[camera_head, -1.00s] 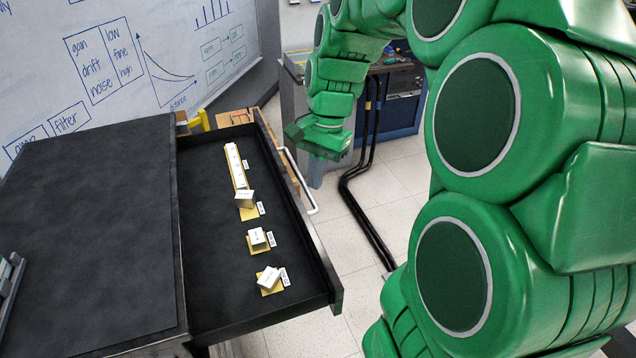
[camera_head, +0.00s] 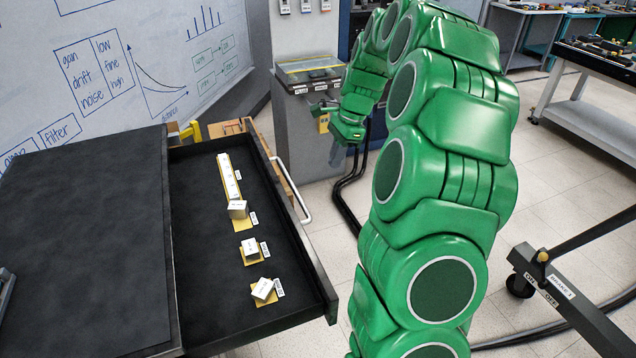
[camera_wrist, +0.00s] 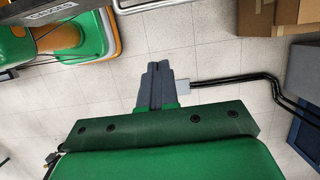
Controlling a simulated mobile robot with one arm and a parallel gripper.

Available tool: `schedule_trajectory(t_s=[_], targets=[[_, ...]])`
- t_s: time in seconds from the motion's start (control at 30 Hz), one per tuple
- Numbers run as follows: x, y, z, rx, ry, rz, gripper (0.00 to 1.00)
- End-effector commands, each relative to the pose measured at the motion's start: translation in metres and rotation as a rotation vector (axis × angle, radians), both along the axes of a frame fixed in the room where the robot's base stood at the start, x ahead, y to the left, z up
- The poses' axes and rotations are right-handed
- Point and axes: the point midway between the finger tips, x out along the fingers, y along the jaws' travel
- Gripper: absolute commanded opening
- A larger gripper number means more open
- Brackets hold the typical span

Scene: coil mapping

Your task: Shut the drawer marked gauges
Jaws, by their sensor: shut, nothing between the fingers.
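A dark drawer (camera_head: 195,285) stands pulled out to the right from under a black-topped cabinet (camera_head: 85,250) in the head view. A white bar handle (camera_head: 291,190) runs along its front.
A grey bench (camera_head: 300,110) with a glass-topped unit stands behind my gripper. Black cables (camera_head: 352,185) run down to the floor. Cardboard boxes (camera_wrist: 272,14) show in the wrist view. A trolley (camera_head: 595,115) and a black stand labelled on/off (camera_head: 545,275) are at the right. Tiled floor lies between.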

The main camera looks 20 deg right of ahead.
Motion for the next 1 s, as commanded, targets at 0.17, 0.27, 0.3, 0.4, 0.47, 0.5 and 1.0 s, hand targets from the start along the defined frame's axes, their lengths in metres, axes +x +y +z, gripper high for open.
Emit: schedule_trajectory(t_s=[0.17, 0.27, 0.3, 0.4, 0.47, 0.5, 1.0], targets=[[0.0, 0.006, -0.017, 0.001, 0.003, 0.002, 0.0], [0.0, 0.011, -0.033, 0.001, 0.002, 0.003, 0.0], [-0.001, 0.014, -0.039, 0.002, 0.004, 0.003, 0.0], [-0.001, 0.018, -0.055, 0.002, 0.004, 0.003, 0.0], [-0.001, 0.021, -0.065, 0.001, 0.002, 0.003, 0.0], [-0.001, 0.023, -0.071, 0.002, 0.003, 0.003, 0.0], [0.0, 0.065, -0.1, 0.0, 0.0, 0.004, 0.0]])
